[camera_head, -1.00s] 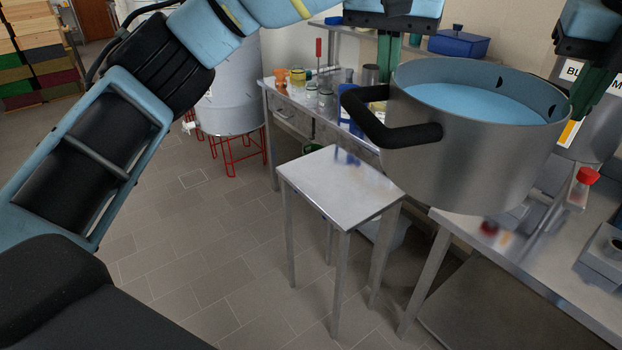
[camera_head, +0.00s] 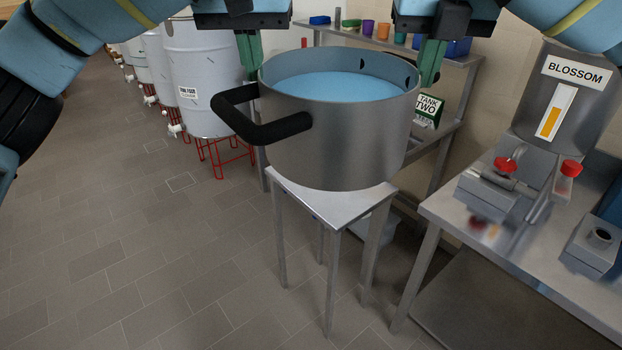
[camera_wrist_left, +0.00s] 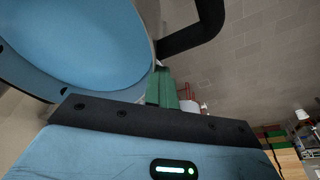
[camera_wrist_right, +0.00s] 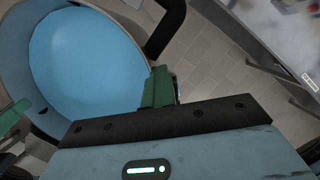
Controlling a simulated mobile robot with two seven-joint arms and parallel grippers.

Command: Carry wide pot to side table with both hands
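The wide pot (camera_head: 340,140) is grey metal with a blue surface inside and a black handle (camera_head: 262,125) at its front left. My left gripper (camera_head: 249,58) is shut on the pot's rim at the left. My right gripper (camera_head: 431,62) is shut on the rim at the right. The fingertips are partly hidden behind the pot. The pot stays level. The small metal side table (camera_head: 338,208) lies under the pot in the head view, its top partly covered. I cannot tell how large the gap between them is. The pot also shows in the left wrist view (camera_wrist_left: 85,40) and right wrist view (camera_wrist_right: 85,60).
A metal workbench (camera_head: 470,222) with red-knobbed fittings stands close on the right, below a tank labelled BLOSSOM (camera_head: 565,100). A shelf bench (camera_head: 445,135) stands behind the pot. White drums (camera_head: 200,80) on red stands are at the back left. The tiled floor at left is clear.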

